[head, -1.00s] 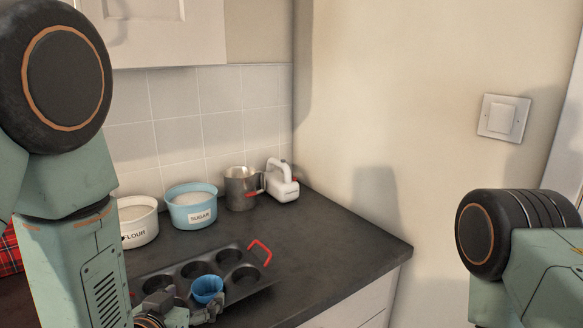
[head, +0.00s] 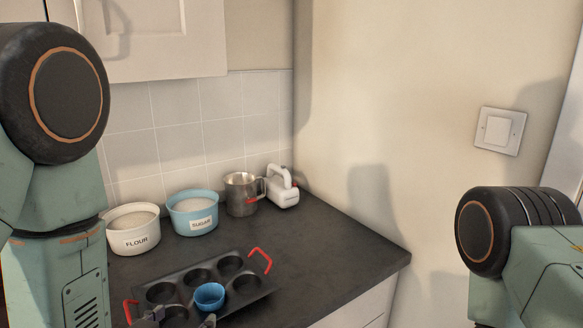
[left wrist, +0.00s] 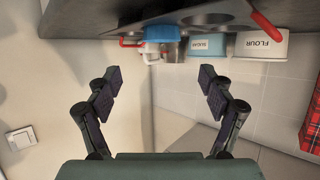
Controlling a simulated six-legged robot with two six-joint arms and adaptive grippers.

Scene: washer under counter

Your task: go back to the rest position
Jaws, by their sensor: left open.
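My left gripper (head: 180,320) shows only by its fingertips at the bottom edge of the head view, in front of the muffin tin. In the left wrist view its two fingers (left wrist: 157,85) are spread wide with nothing between them. A blue cup (head: 209,296) sits in a front hollow of the dark muffin tin (head: 216,265), apart from the fingers. The blue cup also shows in the left wrist view (left wrist: 163,33), beyond the fingertips. My right arm shows at the right of the head view, but its gripper is out of view.
On the dark counter (head: 335,245) stand a flour bowl (head: 134,240), a blue sugar bowl (head: 198,222), a metal jug (head: 240,203) and a white mixer (head: 284,194). A wall is at right, with a switch (head: 499,131). The counter's right part is clear.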

